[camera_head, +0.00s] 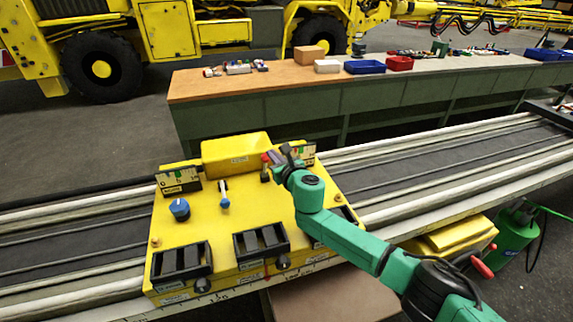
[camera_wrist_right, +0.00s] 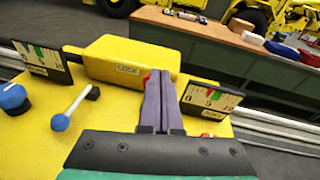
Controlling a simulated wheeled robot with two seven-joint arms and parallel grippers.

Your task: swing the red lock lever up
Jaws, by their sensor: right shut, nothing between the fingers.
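The red lock lever (camera_head: 265,158) shows as a small red piece by the right side of the raised yellow lock box (camera_head: 232,152) on the yellow control console (camera_head: 215,245). In the right wrist view a bit of red (camera_wrist_right: 147,77) shows at the left edge of my fingers, in front of the lock box (camera_wrist_right: 118,62). The rest of the lever is hidden. My right gripper (camera_head: 274,158) is shut with nothing between its fingers, and points at the box's right end. It also shows in the right wrist view (camera_wrist_right: 160,85). Contact with the lever cannot be told. My left gripper is not in view.
A blue knob (camera_head: 180,209) and a blue-ended lever (camera_head: 224,197) stand on the console left of my arm. Gauges (camera_head: 178,181) flank the lock box. Black pedals (camera_head: 262,243) are at the front. A workbench (camera_head: 270,85) with bins stands behind the rails.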

